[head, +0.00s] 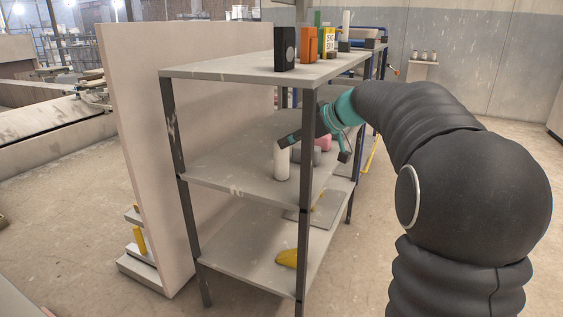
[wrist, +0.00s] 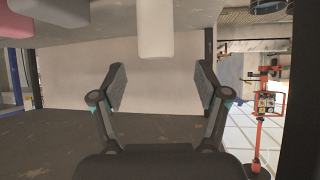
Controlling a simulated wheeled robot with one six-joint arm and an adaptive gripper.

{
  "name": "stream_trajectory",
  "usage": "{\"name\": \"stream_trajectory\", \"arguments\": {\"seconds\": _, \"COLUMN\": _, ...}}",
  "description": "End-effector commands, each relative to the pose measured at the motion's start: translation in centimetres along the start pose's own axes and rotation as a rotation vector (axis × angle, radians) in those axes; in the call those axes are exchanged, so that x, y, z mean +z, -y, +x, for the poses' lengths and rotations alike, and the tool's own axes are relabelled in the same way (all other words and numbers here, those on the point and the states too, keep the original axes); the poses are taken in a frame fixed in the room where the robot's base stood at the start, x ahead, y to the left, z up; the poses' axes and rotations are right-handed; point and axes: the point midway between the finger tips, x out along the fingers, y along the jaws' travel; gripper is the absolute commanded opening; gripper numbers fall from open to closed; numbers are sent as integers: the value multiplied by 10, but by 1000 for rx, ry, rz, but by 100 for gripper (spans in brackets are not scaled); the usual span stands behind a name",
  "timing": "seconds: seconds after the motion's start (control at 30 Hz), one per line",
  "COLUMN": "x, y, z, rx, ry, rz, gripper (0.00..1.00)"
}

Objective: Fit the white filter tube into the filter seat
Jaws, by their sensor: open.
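A white tube (head: 281,161) stands upright on the middle shelf (head: 230,163), near its front edge. It also shows in the wrist view (wrist: 155,28) at the top centre, beyond the fingertips, where the picture looks upside down. My gripper (head: 314,150) is inside the middle bay, open and empty. In the head view one finger overlaps the tube's top; I cannot tell whether they touch. In the wrist view the open fingers (wrist: 160,70) are apart from the tube, with nothing between them. I cannot identify the filter seat for certain.
Pink (head: 323,141) and grey (head: 305,155) objects lie beside the tube. A black box (head: 285,49), an orange object (head: 308,46) and another upright white piece (head: 346,20) stand on the top shelf. Dark posts (head: 303,200) and the top shelf (head: 225,70) bound the bay.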

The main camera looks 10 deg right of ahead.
Motion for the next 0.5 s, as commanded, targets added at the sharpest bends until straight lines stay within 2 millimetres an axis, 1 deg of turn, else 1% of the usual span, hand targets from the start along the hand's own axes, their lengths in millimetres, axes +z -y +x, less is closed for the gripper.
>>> {"name": "stream_trajectory", "arguments": {"seconds": 0.03, "x": 0, "y": 0, "z": 4, "rx": -1, "ry": 0, "rz": 0, "gripper": 75}}
{"name": "stream_trajectory", "arguments": {"seconds": 0.27, "x": 2, "y": -1, "z": 15, "rx": 0, "ry": 1, "rz": 1, "gripper": 75}}
{"name": "stream_trajectory", "arguments": {"seconds": 0.37, "x": 5, "y": -2, "z": 26, "rx": -2, "ry": 2, "rz": 2, "gripper": 75}}
{"name": "stream_trajectory", "arguments": {"seconds": 0.5, "x": 8, "y": -4, "z": 46, "rx": -2, "ry": 1, "rz": 2, "gripper": 75}}
